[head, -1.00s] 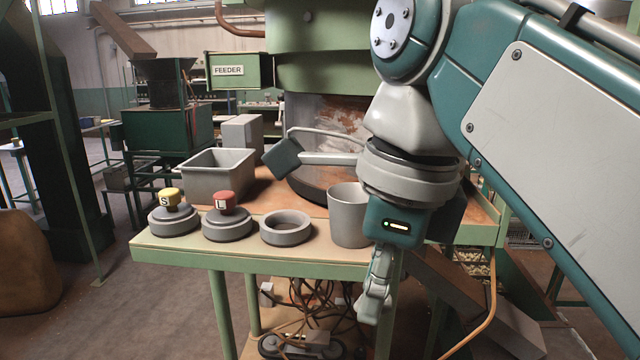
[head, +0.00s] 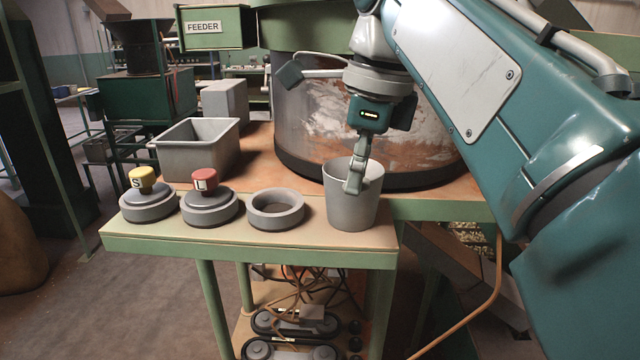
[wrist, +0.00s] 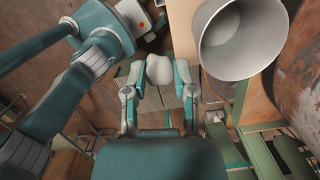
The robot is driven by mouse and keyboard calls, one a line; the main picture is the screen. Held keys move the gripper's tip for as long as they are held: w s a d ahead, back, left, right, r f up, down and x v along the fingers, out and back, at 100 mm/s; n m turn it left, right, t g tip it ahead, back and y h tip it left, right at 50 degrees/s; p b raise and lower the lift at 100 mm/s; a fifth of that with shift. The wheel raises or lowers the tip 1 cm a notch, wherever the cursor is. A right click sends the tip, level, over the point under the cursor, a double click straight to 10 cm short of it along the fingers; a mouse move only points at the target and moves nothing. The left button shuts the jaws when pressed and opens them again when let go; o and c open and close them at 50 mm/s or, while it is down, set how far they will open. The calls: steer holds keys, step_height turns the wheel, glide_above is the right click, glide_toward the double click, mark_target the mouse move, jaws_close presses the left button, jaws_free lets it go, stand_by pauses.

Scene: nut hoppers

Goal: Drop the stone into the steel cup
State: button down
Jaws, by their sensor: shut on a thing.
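The steel cup (head: 350,212) is a grey, open-topped tapered cup standing upright at the right end of the green-edged table. In the wrist view, the cup (wrist: 238,38) is at the upper right with its mouth visible; the inside I can see is bare. My gripper (head: 354,187) points down and overlaps the cup's near rim and wall in the head view. In the wrist view, my gripper (wrist: 157,75) is shut on the pale, rounded stone (wrist: 159,69). There the stone is left of the cup's mouth, not over it. The stone is not clearly distinguishable in the head view.
Left of the cup are a low grey ring (head: 276,210), a red-knobbed weight marked L (head: 209,207) and a yellow-knobbed weight marked S (head: 148,205). A grey bin (head: 197,158) stands behind them. A large metal drum (head: 310,130) rises close behind the cup.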

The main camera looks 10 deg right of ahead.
mark_target(353, 198)
steer(key=w+d, duration=0.3)
steer(key=w, duration=0.5)
steer(key=shift+s+a+f, duration=0.1)
steer(key=shift+a+f, duration=0.05)
steer(key=shift+f, duration=1.5)
steer(key=shift+s+a+f, duration=0.1)
steer(key=shift+f, duration=1.55)
steer(key=shift+w+f, duration=0.2)
steer(key=shift+w, duration=0.05)
steer(key=shift+f, duration=0.6)
steer(key=c, duration=0.7)
jaws_free()
steer(key=shift+s+d+r, duration=0.1)
steer(key=shift+d+r, duration=0.1)
steer(key=shift+r, duration=1.25)
steer(key=shift+s+d+r, duration=0.1)
steer(key=shift+d+r, duration=0.1)
steer(key=shift+r, duration=1.25)
steer(key=shift+s+d+r, duration=0.1)
steer(key=shift+d+r, duration=0.1)
steer(key=shift+r, duration=1.25)
